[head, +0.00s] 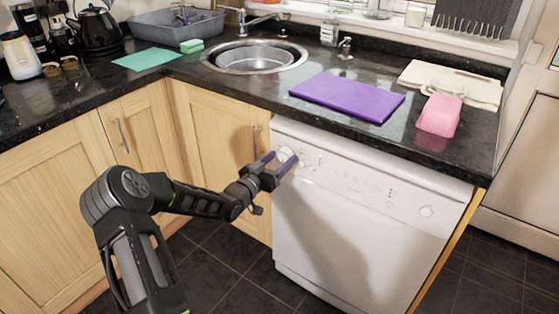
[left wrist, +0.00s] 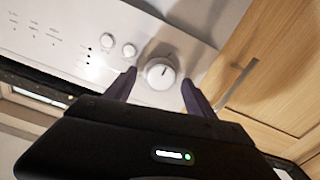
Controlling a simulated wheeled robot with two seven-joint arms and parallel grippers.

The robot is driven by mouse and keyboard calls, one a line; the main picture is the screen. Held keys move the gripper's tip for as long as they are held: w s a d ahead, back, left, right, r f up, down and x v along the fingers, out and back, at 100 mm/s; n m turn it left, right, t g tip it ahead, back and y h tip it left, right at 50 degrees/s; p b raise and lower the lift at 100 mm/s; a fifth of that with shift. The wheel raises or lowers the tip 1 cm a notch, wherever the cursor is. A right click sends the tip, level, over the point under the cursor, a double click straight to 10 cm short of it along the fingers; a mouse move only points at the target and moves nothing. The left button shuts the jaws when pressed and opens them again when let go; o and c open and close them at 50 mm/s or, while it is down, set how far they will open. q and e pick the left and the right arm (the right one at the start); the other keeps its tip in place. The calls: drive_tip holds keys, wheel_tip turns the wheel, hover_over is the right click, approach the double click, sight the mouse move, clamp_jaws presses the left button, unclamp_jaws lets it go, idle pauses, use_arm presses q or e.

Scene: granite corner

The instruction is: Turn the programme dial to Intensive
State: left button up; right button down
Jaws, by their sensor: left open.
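The white dishwasher (head: 345,235) stands under the worktop, with its control panel along the top. The round white programme dial (left wrist: 160,72) sits at one end of the panel, with a dark pointer line on its face. In the head view the dial (head: 285,155) is partly hidden by my left gripper. My left gripper (head: 277,161) is open in front of the panel. In the left wrist view its fingertips (left wrist: 158,80) lie on either side of the dial; I cannot tell if they touch it. The programme labels are too small to read. My right gripper is not in view.
Two small round buttons (left wrist: 119,47) sit beside the dial. A cupboard door (head: 222,135) with a metal handle adjoins the dishwasher on the left.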

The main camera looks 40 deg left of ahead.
use_arm(q)
drive_tip(key=c, duration=1.4)
